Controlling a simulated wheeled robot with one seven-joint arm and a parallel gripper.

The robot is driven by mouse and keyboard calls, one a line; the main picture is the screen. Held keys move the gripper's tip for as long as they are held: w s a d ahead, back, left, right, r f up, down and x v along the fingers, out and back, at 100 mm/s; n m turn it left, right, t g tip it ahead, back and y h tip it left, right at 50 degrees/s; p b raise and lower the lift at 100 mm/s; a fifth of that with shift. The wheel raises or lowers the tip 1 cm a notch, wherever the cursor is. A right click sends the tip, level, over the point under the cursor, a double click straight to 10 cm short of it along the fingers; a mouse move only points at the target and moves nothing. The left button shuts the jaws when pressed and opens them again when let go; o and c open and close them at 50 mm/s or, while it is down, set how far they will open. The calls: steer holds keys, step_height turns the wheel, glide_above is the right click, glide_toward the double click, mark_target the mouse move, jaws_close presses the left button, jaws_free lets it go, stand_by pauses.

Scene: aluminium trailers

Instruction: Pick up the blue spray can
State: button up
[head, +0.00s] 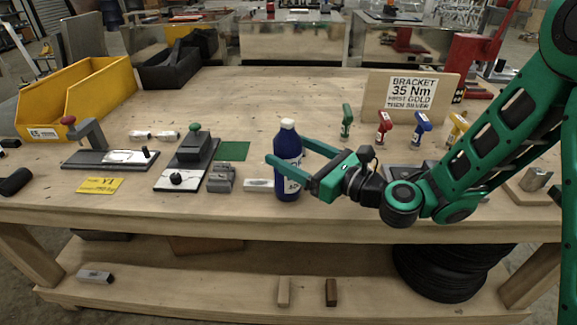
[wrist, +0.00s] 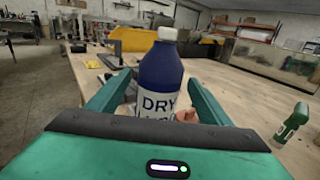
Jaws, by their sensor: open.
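The blue spray can (head: 287,162) with a white cap and a white label stands upright near the front edge of the wooden workbench (head: 290,95). My gripper (head: 284,166) is open, with one green finger on the near side of the can and the other on its far side. In the wrist view the can (wrist: 160,78) stands between the two fingers (wrist: 156,95), its label partly reading "DRY". I cannot tell whether either finger touches it. The lower part of the can is hidden behind my gripper in the wrist view.
Left of the can are a small light block (head: 258,185), grey blocks (head: 221,178) and a clamp fixture (head: 188,160). A yellow bin (head: 80,95) stands at the back left. Coloured-handled tools and a sign board (head: 410,93) stand to the right. The back middle of the bench is clear.

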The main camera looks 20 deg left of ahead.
mark_target(275, 141)
steer(key=shift+r+x, duration=0.15)
steer(key=shift+x, duration=1)
steer(key=shift+r+x, duration=0.15)
steer(key=shift+x, duration=1)
steer(key=shift+w+a, duration=0.2)
steer(key=shift+a, duration=0.3)
steer(key=shift+c, duration=0.6)
steer(key=c, duration=1.7)
